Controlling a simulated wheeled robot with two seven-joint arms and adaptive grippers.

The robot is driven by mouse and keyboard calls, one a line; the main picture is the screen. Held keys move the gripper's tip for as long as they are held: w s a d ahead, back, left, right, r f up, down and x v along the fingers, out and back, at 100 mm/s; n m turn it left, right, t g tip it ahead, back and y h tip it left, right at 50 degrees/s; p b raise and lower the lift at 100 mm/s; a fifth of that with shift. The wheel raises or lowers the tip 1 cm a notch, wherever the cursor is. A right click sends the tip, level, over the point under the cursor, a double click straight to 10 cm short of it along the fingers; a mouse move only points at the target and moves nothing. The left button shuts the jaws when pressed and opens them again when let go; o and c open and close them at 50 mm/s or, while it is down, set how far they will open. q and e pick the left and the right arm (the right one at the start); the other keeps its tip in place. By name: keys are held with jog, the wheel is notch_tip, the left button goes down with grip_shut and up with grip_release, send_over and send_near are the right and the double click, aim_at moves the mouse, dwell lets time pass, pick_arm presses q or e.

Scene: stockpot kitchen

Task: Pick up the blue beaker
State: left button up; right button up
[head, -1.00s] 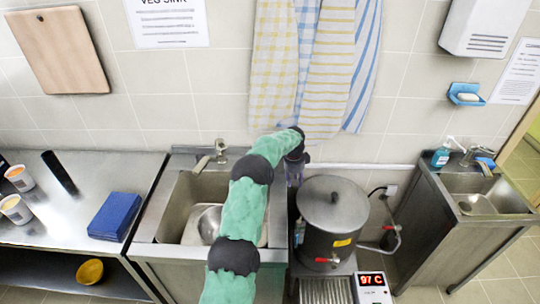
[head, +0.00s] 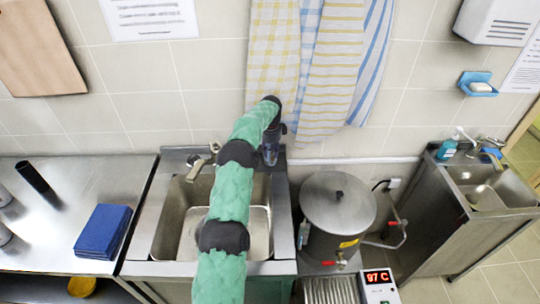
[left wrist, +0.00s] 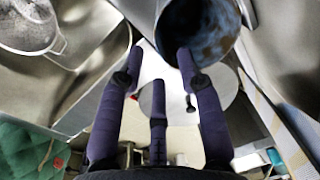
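A dark blue, round, glossy vessel that looks like the blue beaker (left wrist: 198,30) fills the top middle of the left wrist view; its top is cut off by the frame edge. My left gripper (left wrist: 158,65) has its three purple fingers spread apart with nothing between them. The right-hand fingertip overlaps the vessel's lower edge; I cannot tell whether they touch. In the head view my left gripper (head: 271,150) points down behind the sink's back right corner, small and partly hidden by my wrist. I cannot pick out the beaker clearly there. My right gripper is not in view.
The sink (head: 168,222) lies under my left arm. A lidded stockpot (head: 338,208) stands to its right, with a red-handled tap and a 97 C display (head: 378,276). A blue cloth stack (head: 103,231) lies on the left counter. Towels (head: 330,60) hang behind.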

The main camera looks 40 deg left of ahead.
pick_arm(q)
jog(key=f, duration=0.2)
jog(key=a+f, duration=0.1)
jog(key=f, duration=0.1)
jog(key=f+b, duration=0.1)
jog(key=f, duration=0.1)
jog(key=shift+w+a+f, duration=0.25)
jog(key=shift+f, duration=0.15)
grip_shut()
